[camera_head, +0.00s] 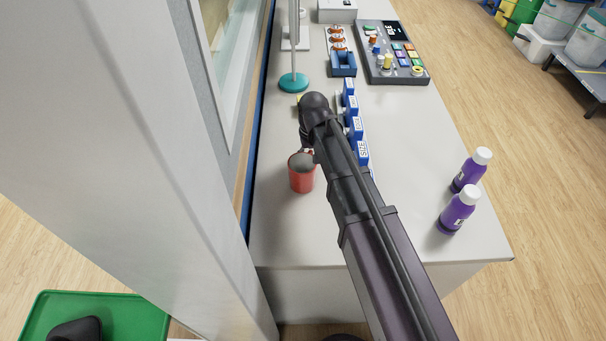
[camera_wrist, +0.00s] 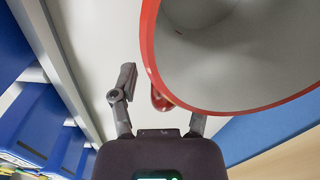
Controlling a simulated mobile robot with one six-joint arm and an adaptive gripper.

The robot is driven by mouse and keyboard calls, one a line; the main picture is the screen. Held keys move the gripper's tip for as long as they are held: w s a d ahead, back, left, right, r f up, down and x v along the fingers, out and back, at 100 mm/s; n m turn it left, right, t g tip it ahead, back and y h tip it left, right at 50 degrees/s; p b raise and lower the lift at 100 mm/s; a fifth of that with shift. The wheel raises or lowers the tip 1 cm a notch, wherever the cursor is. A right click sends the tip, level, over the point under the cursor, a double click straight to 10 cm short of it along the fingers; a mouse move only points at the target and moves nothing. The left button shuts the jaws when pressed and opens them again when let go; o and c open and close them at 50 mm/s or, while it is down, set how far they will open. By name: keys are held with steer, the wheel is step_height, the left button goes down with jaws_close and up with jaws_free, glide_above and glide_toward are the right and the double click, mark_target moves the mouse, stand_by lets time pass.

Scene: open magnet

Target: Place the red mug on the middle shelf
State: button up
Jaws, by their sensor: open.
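The red mug (camera_head: 301,179) stands upright on the white counter (camera_head: 285,228), left of my arm. In the wrist view its red rim and grey inside (camera_wrist: 230,55) fill the upper right. The mug's red handle (camera_wrist: 160,100) shows between the two fingers of my gripper (camera_wrist: 160,112), which is open. The mug hides the tip of the right finger, and I cannot tell whether either finger touches the handle. In the head view my gripper (camera_head: 306,150) is mostly hidden behind my wrist, just beyond the mug. I cannot make out the middle shelf in either view.
A row of blue boxes (camera_head: 356,128) stands close to the right of my wrist. Two purple bottles (camera_head: 458,209) stand near the counter's right edge. A teal-based stand (camera_head: 294,82) and a control panel (camera_head: 392,52) are farther back. A pale wall panel borders the left.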

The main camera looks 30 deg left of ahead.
stand_by(0.4)
jaws_close()
steer(key=shift+r, duration=0.15)
step_height(320, 180, up, 3)
steer(key=p, duration=0.3)
steer(key=shift+r, duration=0.1)
steer(key=shift+s+d+r+p, duration=0.2)
steer(key=shift+r+p, duration=0.1)
steer(key=shift+p, duration=0.25)
steer(key=s+d, duration=0.7)
steer(key=s+d+r+p, duration=0.1)
steer(key=s+d, duration=0.2)
steer(key=d, duration=0.1)
steer(key=shift+s+d, duration=0.2)
steer(key=shift+s, duration=0.05)
